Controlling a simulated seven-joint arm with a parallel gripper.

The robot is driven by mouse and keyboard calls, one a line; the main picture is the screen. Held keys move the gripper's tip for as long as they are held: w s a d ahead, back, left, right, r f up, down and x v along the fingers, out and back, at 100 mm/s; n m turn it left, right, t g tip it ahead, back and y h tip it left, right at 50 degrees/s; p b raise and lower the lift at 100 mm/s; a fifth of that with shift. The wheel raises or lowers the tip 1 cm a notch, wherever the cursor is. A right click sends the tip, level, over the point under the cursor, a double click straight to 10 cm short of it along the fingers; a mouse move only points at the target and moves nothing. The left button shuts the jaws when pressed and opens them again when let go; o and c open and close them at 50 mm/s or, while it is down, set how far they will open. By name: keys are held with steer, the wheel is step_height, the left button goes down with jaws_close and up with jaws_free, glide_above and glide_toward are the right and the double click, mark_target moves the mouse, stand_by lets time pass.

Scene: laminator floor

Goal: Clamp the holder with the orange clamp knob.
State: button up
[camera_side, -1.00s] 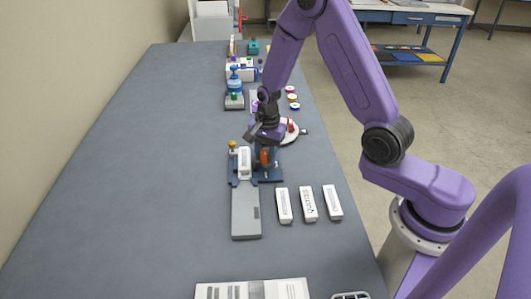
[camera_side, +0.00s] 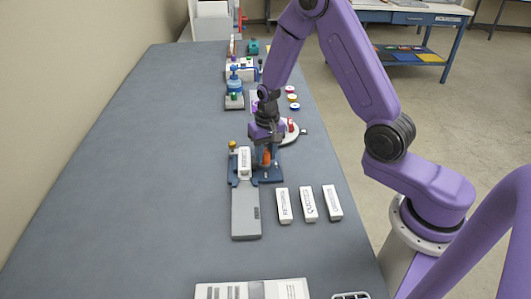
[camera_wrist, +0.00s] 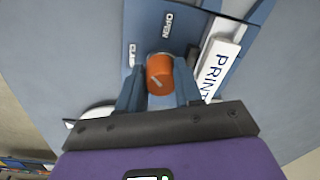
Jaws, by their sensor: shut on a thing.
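The orange clamp knob (camera_wrist: 160,72) stands on a blue plate between the fingertips of my gripper (camera_wrist: 158,84) in the wrist view. The fingers are shut on its two sides. Its white mark lies aslant. The word OPEN and a second label, partly hard to read, are printed on the plate beyond it. The knob also shows in the side view (camera_side: 266,158), just below my gripper (camera_side: 266,148). The white holder (camera_side: 244,162), lettered PRINT in the wrist view (camera_wrist: 217,68), sits in the blue fixture (camera_side: 270,176) beside the knob.
A grey plate (camera_side: 245,215) extends from the fixture toward the camera. Three white labelled blocks (camera_side: 308,204) lie to its right. A round white item with a red part (camera_side: 291,130) stands behind the gripper. The table's left side is clear.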

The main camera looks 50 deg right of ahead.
mark_target(266, 150)
steer(key=n, duration=0.4)
steer(key=shift+n, duration=0.3)
steer(key=shift+w+n, duration=0.1)
steer(key=shift+n, duration=1.8)
steer(key=o, duration=1)
steer(key=shift+o, duration=0.2)
step_height(266, 150, up, 18)
steer(key=shift+d+f, duration=0.25)
steer(key=shift+d, duration=0.15)
